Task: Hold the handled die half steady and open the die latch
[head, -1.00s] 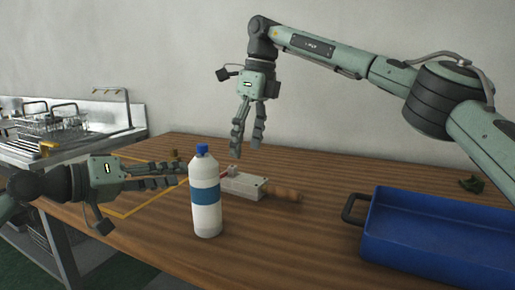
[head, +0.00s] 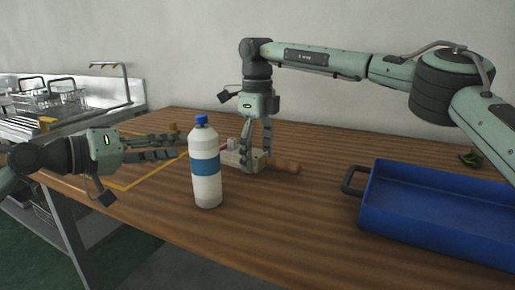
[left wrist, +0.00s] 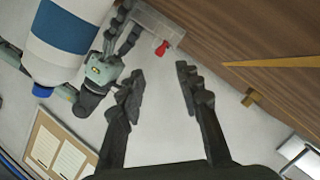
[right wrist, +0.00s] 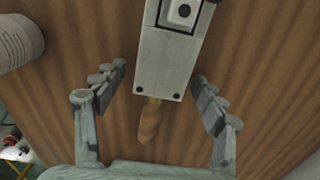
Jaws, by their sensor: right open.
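The die is a pale metal block (head: 232,158) on the wooden table, with a wooden handle (head: 285,166) pointing right. In the right wrist view, the block (right wrist: 165,65) has a square fitting with a dark knob at its far end. A red part, perhaps the latch (left wrist: 162,47), shows on the die in the left wrist view. My right gripper (right wrist: 158,78) is open, pointing down, with its fingers apart on either side of the block's handle end; contact is not visible. My left gripper (head: 177,146) is open and empty, pointing right, left of the die and behind the bottle.
A white bottle (head: 206,180) with a blue cap and band stands in front of the die, close to my left fingers. A blue tray (head: 350,207) is at the right. Yellow tape (head: 135,182) marks the table's left. The front middle table is clear.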

